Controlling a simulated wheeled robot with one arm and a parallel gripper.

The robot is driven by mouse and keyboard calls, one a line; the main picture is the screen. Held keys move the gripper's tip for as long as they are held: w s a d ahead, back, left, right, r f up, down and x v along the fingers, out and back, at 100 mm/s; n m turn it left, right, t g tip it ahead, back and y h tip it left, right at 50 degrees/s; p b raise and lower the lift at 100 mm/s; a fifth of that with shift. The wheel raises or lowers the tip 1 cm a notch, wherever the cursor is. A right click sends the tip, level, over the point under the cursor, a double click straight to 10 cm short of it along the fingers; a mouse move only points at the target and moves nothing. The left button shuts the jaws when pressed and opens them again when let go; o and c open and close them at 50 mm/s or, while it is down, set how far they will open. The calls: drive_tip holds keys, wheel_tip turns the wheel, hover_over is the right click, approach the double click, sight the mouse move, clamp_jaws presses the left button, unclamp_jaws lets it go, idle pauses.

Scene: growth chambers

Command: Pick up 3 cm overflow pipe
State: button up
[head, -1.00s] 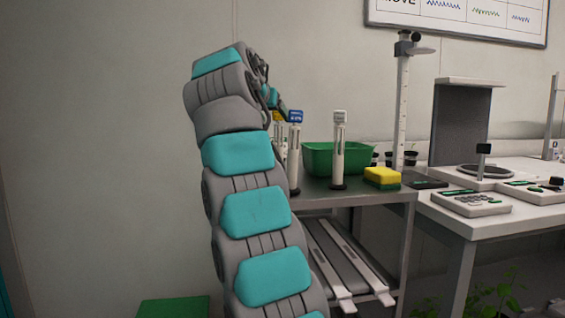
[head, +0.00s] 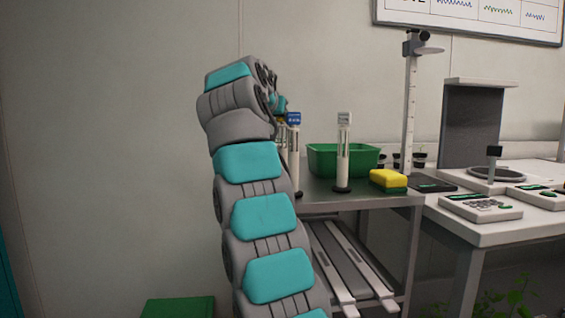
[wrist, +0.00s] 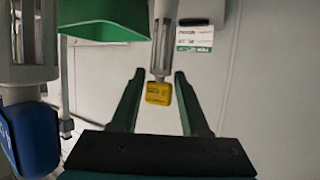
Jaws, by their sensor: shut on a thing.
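A slim white overflow pipe (wrist: 162,42) with a yellow tag (wrist: 158,93) lies between the fingertips of my gripper (wrist: 160,74) in the wrist view. My gripper is shut on this yellow-tagged pipe, near its tagged end. The tag's writing is too small to read. In the head view my arm mostly hides the gripper and this pipe. A blue-tagged pipe (head: 293,155) stands upright on the cart just right of my arm; it also shows large at the left of the wrist view (wrist: 30,40). A grey-tagged pipe (head: 343,155) stands upright further right.
The pipes stand on a dark-topped cart (head: 318,196). A green tub (head: 320,160) is behind them, with a yellow and green sponge (head: 388,180) to the right. A white bench (head: 460,225) with instruments adjoins the cart. The wall left of my arm is bare.

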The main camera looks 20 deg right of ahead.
clamp_jaws()
drive_tip(key=shift+r, duration=0.2)
idle(0.3)
